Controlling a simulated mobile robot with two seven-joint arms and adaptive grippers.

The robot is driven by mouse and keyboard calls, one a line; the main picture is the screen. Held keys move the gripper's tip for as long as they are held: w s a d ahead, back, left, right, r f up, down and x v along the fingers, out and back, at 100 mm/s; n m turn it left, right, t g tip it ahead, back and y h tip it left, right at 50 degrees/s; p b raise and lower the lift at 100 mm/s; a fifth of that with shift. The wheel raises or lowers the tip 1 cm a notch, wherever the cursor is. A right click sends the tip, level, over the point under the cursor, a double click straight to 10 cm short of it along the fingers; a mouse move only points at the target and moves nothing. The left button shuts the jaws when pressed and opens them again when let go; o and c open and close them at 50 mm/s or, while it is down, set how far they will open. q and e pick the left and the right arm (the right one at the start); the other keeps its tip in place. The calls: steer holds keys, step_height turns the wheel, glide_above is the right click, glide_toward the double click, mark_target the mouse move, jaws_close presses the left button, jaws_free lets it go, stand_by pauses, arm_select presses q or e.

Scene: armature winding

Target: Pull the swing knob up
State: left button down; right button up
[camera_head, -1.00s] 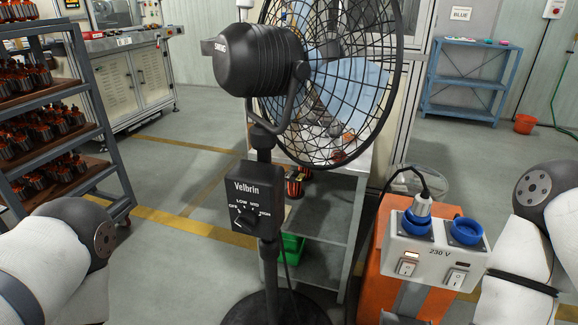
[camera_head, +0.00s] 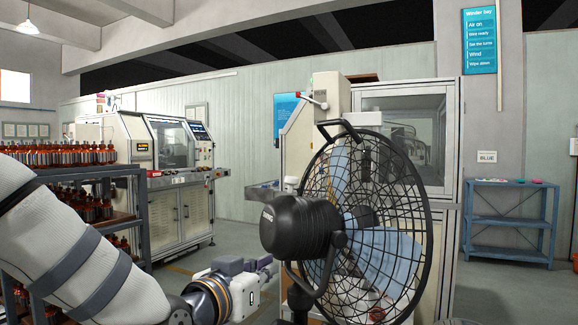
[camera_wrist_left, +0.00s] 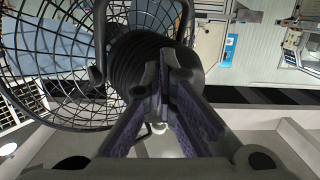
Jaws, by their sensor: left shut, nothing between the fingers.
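The black pedestal fan stands in the middle of the head view, with its round motor housing (camera_head: 300,228) behind the wire cage (camera_head: 385,230). The right gripper is not in view.
A rack of wound parts (camera_head: 75,172) stands at the left, beside my left arm. A winding machine (camera_head: 165,150) is behind it, and a cabinet (camera_head: 455,180) stands behind the fan. A blue shelf (camera_head: 510,225) is at the far right.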

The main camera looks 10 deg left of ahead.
arm_select(q)
step_height(320, 180, up, 19)
steer(key=m+t+h, duration=0.1)
steer(key=t+h, duration=0.1)
steer(key=t, duration=0.2)
steer(key=r, duration=0.2)
glide_above(291, 185)
steer(key=s, duration=0.1)
steer(key=shift+d+f+b, duration=0.1)
steer(key=shift+f+b, duration=0.05)
steer(key=shift+b, duration=0.2)
steer(key=shift+s+f, duration=0.15)
steer(key=shift+f, duration=0.4)
steer(key=shift+s+f, duration=0.15)
steer(key=shift+f, duration=0.35)
steer(key=shift+s+a+f, duration=0.15)
steer(key=shift+a+f, duration=0.05)
steer(key=shift+f, duration=0.35)
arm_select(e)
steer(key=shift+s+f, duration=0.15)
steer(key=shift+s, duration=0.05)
